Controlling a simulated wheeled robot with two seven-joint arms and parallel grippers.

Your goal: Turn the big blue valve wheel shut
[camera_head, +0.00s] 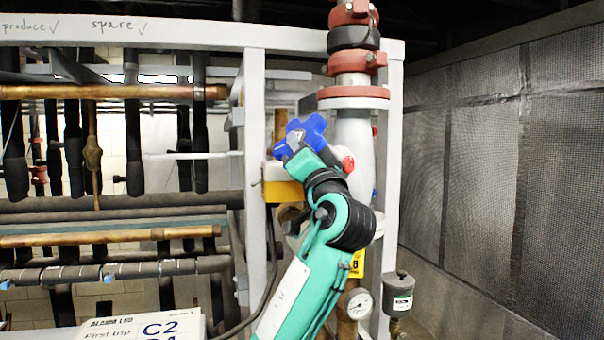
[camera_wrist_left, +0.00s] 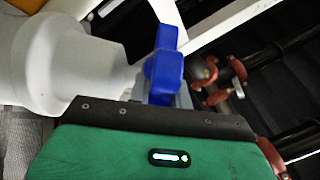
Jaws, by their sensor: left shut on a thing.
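The big blue valve wheel (camera_head: 308,131) is lobed and sits in front of the white vertical pipe of the rack, near the middle of the head view. My left gripper (camera_head: 294,146) reaches up to it from below and is shut on its lower left part. In the left wrist view the blue wheel (camera_wrist_left: 163,75) shows edge-on, just beyond the dark edge of my gripper body. The fingertips are mostly hidden there. My right gripper is in neither view.
A pressure gauge (camera_head: 359,303) and a grey cylindrical device (camera_head: 398,293) are low beside the pipe. A white frame post (camera_head: 255,180) stands left of the wheel. Pipes fill the left side, with a mesh wall (camera_head: 500,170) at right.

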